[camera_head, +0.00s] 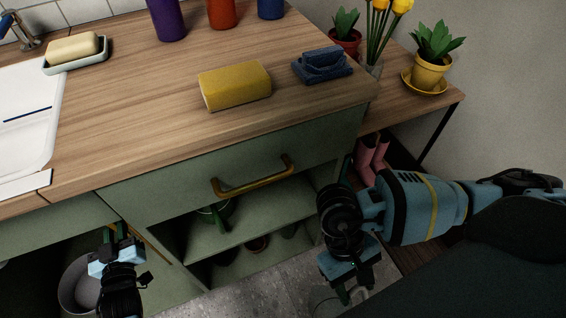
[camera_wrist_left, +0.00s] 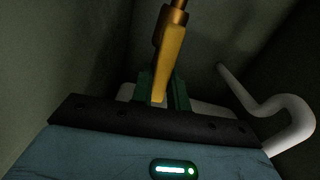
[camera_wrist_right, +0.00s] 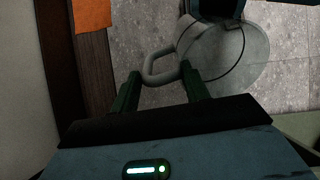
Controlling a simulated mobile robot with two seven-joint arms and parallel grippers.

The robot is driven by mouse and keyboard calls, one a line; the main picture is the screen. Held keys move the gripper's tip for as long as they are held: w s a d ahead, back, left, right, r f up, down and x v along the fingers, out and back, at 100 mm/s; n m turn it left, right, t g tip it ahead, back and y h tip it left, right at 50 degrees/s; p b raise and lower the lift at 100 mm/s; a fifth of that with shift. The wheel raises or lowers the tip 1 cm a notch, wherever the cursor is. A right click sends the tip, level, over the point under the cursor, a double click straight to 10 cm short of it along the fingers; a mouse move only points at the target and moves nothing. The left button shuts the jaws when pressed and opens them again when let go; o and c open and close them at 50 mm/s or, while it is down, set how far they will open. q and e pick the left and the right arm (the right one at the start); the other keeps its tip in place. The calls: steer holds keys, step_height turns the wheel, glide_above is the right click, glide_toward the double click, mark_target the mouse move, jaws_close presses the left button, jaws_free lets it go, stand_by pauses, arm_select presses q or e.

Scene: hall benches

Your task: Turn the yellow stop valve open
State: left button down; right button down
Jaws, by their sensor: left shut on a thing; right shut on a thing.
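The yellow stop valve's lever (camera_wrist_left: 169,62) is between the fingers of my left gripper (camera_wrist_left: 160,92) in the left wrist view, with a brass-coloured part (camera_wrist_left: 178,12) at its far end. My left gripper is shut on the lever. In the head view this gripper (camera_head: 122,238) is low at the left, inside the open cabinet under the sink; the valve is hard to make out there. My right gripper (camera_wrist_right: 162,80) is shut on the looped handle of a pale grey round vessel (camera_wrist_right: 250,60), held above the floor. In the head view the right gripper (camera_head: 350,292) is low, right of the shelves.
A grey bucket (camera_head: 72,285) stands in the cabinet beside my left gripper. A pale curved pipe (camera_wrist_left: 285,110) lies close to its right. The counter (camera_head: 140,95) overhangs; a drawer handle (camera_head: 255,178) juts out. A side table (camera_head: 440,104) with plants is at the right.

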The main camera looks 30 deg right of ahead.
arm_select(q)
steer(key=shift+d+m, duration=0.25)
steer(key=shift+m, duration=0.25)
arm_select(e)
steer(key=shift+d, duration=0.2)
arm_select(q)
steer(key=c, duration=1.4)
jaws_free()
arm_select(e)
steer(key=shift+d, duration=0.1)
arm_select(q)
steer(key=shift+o, duration=0.2)
